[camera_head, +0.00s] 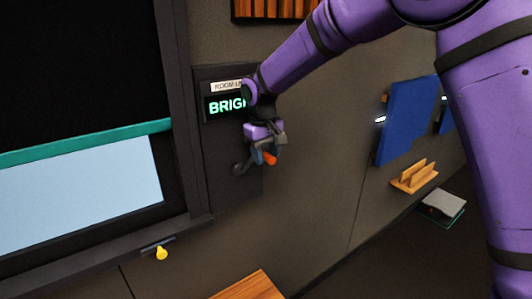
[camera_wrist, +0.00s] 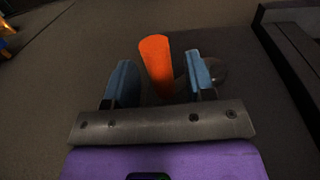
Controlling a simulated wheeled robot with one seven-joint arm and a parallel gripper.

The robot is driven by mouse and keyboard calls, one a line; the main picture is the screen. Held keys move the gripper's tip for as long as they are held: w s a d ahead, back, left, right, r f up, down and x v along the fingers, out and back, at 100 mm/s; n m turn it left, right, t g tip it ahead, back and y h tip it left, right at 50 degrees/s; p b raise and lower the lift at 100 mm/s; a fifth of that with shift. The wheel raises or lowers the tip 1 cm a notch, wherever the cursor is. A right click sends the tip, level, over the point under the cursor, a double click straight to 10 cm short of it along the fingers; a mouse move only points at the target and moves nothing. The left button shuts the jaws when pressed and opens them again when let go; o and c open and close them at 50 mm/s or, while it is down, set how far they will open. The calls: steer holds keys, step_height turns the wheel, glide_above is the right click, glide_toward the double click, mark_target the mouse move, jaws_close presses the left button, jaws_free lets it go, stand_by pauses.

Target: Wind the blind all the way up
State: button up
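The black blind (camera_head: 75,70) covers most of the window at left in the head view. Its teal bottom bar (camera_head: 90,141) hangs slightly aslant in the picture, with pale blue pane (camera_head: 80,190) showing below. A crank with a grey arm (camera_head: 239,168) and an orange handle (camera_head: 269,158) is on the dark wall panel (camera_head: 222,185). My gripper (camera_head: 264,150) is at the handle. In the wrist view the orange handle (camera_wrist: 157,65) stands between the two blue fingertips (camera_wrist: 162,80), with gaps visible on both sides. The gripper looks open. Part of the crank is hidden behind the right finger.
A display reading "BRIG…" (camera_head: 226,105) is above the crank, partly hidden by my arm. A yellow knob (camera_head: 161,253) is below the window frame. A wooden surface (camera_head: 249,287) is at the bottom. A blue panel (camera_head: 407,120) and wooden rack (camera_head: 414,177) are at right.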

jaws_close()
steer(key=s+a+r+t+h, duration=0.2)
steer(key=s+a+t+h, duration=0.2)
steer(key=h, duration=0.4)
steer(key=shift+a+t+h, duration=0.3)
steer(key=shift+a+t, duration=0.6)
steer(key=shift+a, duration=0.15)
steer(key=shift+o, duration=0.2)
jaws_free()
